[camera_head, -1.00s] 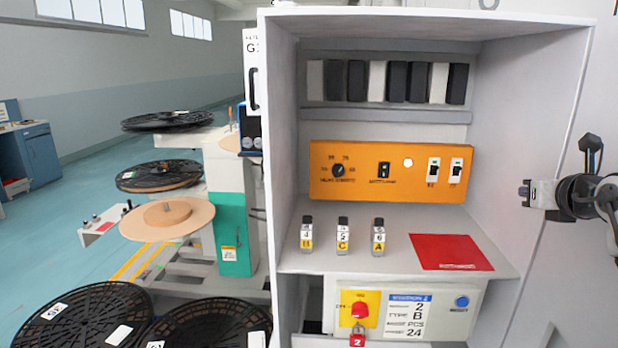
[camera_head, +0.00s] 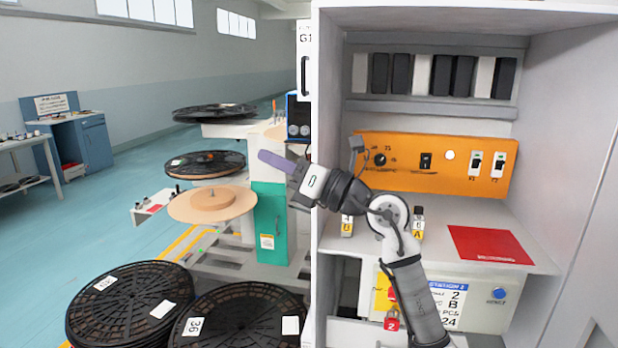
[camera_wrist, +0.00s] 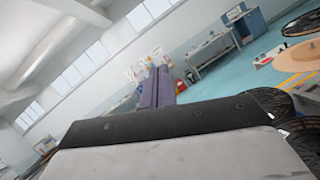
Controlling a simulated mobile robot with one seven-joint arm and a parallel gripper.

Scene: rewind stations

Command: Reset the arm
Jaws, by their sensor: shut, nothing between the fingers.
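My gripper (camera_head: 277,161) is in front of the cabinet's left edge in the head view, with its fingers pointing left. Its purple-grey fingers are together and hold nothing. In the wrist view the closed fingers (camera_wrist: 157,88) point out toward the room and its far wall. My bent arm crosses in front of the cabinet (camera_head: 573,105), over part of the orange panel (camera_head: 455,178) and shelf. It hides some of the small labelled blocks; one block (camera_head: 418,222) shows to the right of my arm.
A red mat (camera_head: 488,244) lies on the shelf. Below, a red padlock (camera_head: 391,321) hangs by the station 2 panel, partly behind my arm. Reels (camera_head: 130,300) stand at lower left, beside a tan disc (camera_head: 213,203). The blue floor (camera_head: 130,180) farther left is open.

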